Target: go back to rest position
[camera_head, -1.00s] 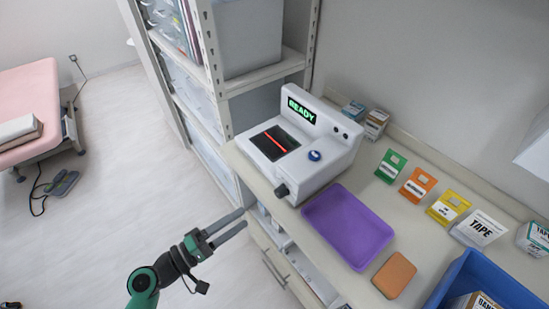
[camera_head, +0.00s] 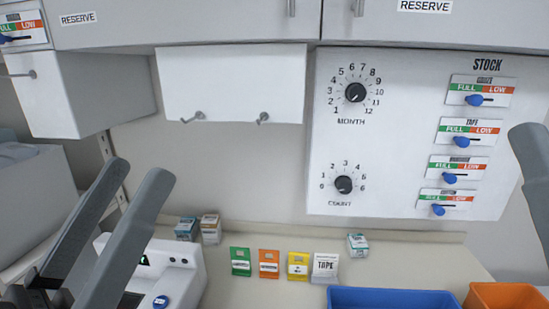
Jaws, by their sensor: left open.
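My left gripper (camera_head: 135,178) stands upright at the lower left, close to the camera. Its two grey fingers are apart with nothing between them, in front of the white device and the wall. A single grey finger of my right gripper (camera_head: 532,165) shows at the right edge. The rest of that gripper is outside the view. I see nothing held there.
The white device (camera_head: 185,262) sits on the counter (camera_head: 255,295), partly hidden by my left gripper. Several coloured cards, small boxes, a blue bin (camera_head: 392,299) and an orange bin (camera_head: 505,297) line it. A white dial panel (camera_head: 400,120) and cabinets (camera_head: 200,25) are above.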

